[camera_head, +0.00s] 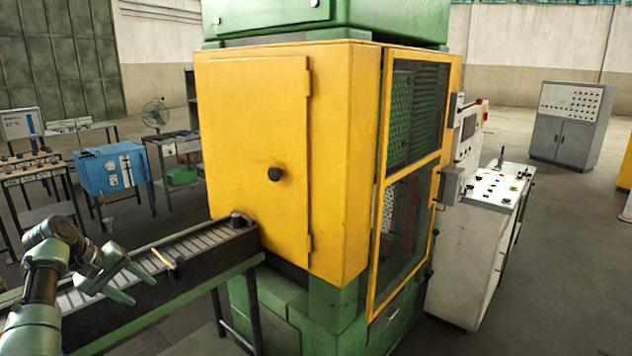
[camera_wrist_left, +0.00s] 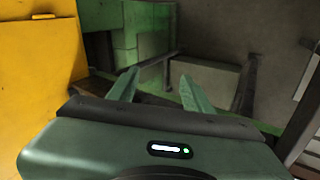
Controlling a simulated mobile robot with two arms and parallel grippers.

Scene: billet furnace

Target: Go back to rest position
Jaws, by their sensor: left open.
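My left gripper (camera_head: 130,282) is at the lower left of the head view, above the near part of the conveyor (camera_head: 205,240). Its two green fingers are spread apart with nothing between them. In the left wrist view the open fingers (camera_wrist_left: 157,92) point toward green machine parts and the floor. My right gripper does not show in either view.
The yellow furnace cabinet (camera_head: 255,150) stands in the middle, at the conveyor's far end. A white control console (camera_head: 480,240) is on its right. A blue box (camera_head: 110,168) and work tables are behind at left. Open floor (camera_head: 575,250) lies at right.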

